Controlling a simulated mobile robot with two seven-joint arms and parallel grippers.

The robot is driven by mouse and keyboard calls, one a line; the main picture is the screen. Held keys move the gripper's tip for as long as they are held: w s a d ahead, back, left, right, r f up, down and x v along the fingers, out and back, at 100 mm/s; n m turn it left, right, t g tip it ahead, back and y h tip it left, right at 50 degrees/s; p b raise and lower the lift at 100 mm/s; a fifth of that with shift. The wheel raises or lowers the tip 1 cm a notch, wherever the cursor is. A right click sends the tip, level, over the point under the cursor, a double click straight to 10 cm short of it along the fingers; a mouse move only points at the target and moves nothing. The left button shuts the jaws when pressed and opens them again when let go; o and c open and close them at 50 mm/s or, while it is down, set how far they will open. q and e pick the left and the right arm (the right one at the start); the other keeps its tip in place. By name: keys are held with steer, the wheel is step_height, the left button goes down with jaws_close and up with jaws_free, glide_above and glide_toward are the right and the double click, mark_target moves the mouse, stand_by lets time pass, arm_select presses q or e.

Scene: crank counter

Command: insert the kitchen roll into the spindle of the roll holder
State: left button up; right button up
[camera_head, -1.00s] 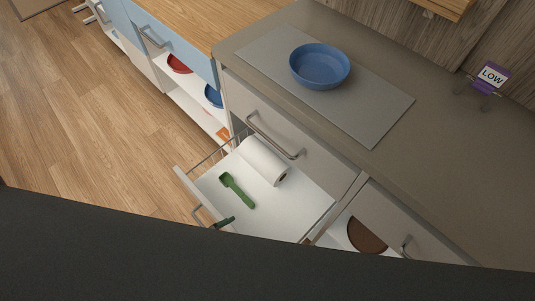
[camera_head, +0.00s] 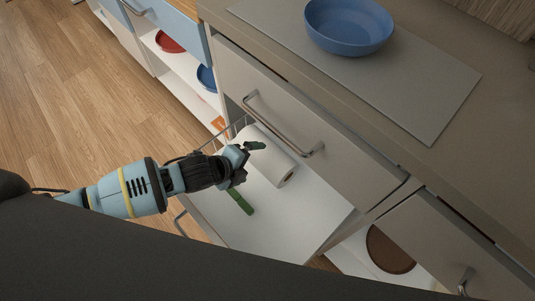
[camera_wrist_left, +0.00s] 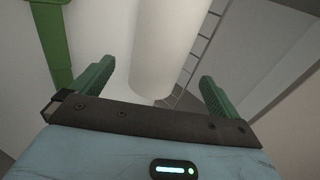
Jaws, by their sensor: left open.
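The white kitchen roll (camera_head: 272,158) lies on its side in the open drawer, close under the drawer front above it. My left gripper (camera_head: 250,162) is over the drawer beside the roll, with its green fingers apart and nothing held. In the left wrist view the kitchen roll (camera_wrist_left: 163,45) runs between the two open fingers of my left gripper (camera_wrist_left: 157,72). Whether the fingers touch the roll I cannot tell. No roll holder or spindle shows in these frames. My right gripper is not in view.
A green utensil (camera_head: 239,202) lies in the drawer (camera_head: 262,228), partly hidden by my gripper; it also shows in the left wrist view (camera_wrist_left: 52,40). A closed drawer with a bar handle (camera_head: 285,128) is above. A blue bowl (camera_head: 348,27) stands on the grey mat (camera_head: 420,95).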

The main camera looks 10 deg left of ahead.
mark_target(258, 158)
arm_select(q)
steer(key=shift+w+a+m, duration=0.3)
steer(key=shift+w+a, duration=0.1)
steer(key=shift+w, duration=0.25)
steer(key=shift+w+d+f+b, duration=0.2)
steer(key=shift+f+b, duration=0.1)
steer(key=shift+b+x, duration=0.55)
steer(key=shift+x, duration=0.85)
steer(key=b+x, duration=0.1)
steer(key=x, duration=0.2)
steer(key=shift+f, duration=0.3)
steer(key=shift+w+d+f+b, duration=0.2)
steer(key=shift+w+b, duration=0.1)
steer(key=shift+b, duration=0.1)
steer(key=shift+r, duration=0.1)
steer(key=c, duration=0.9)
